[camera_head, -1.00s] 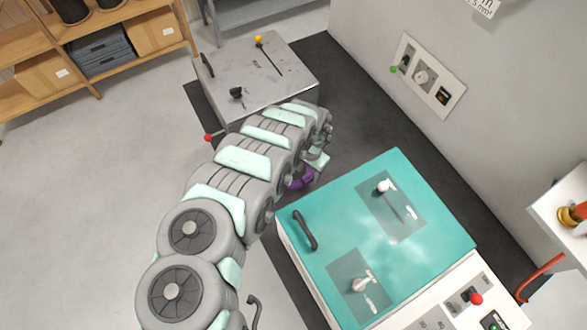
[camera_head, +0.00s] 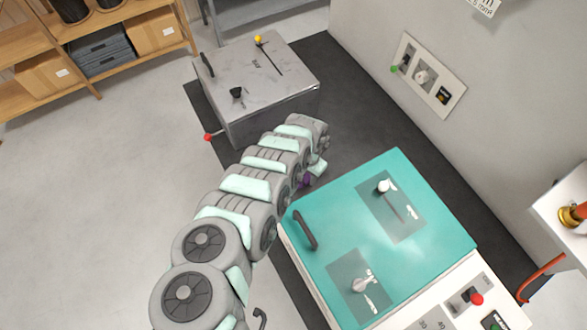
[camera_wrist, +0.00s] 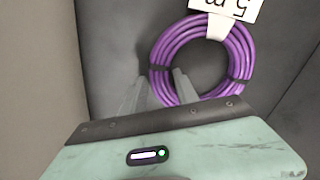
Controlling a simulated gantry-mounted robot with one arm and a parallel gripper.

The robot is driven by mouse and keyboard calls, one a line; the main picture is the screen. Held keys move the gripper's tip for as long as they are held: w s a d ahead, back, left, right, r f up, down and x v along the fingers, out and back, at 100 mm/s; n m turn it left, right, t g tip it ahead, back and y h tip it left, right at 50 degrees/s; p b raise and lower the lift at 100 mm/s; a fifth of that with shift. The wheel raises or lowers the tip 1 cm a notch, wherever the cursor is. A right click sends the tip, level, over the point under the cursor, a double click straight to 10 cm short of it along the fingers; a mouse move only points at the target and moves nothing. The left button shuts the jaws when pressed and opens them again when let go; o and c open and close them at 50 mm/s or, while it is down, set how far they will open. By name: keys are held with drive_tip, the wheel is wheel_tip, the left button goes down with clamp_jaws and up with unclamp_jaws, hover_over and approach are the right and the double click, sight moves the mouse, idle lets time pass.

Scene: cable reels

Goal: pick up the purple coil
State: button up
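The purple coil (camera_wrist: 160,42) is a ring of several cable turns with dark ties and a white tag (camera_wrist: 222,14) at its top. In the wrist view it is up close, in front of a dark grey surface. My gripper (camera_wrist: 161,76) is at the coil's lower left, its two fingers apart. One finger is outside the ring and one inside, with a purple stretch showing between them; I see no clear grip. In the head view only a small purple patch of the coil (camera_head: 305,181) shows beside my wrist; my arm hides the rest.
A teal-topped cabinet (camera_head: 335,225) with a dark handle stands close to the right of my wrist. A grey metal cabinet (camera_head: 285,72) with levers stands behind. A wall panel (camera_head: 428,77) is at the upper right. Open floor (camera_head: 90,200) lies at the left.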

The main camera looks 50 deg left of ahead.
clamp_jaws()
idle(1.0)
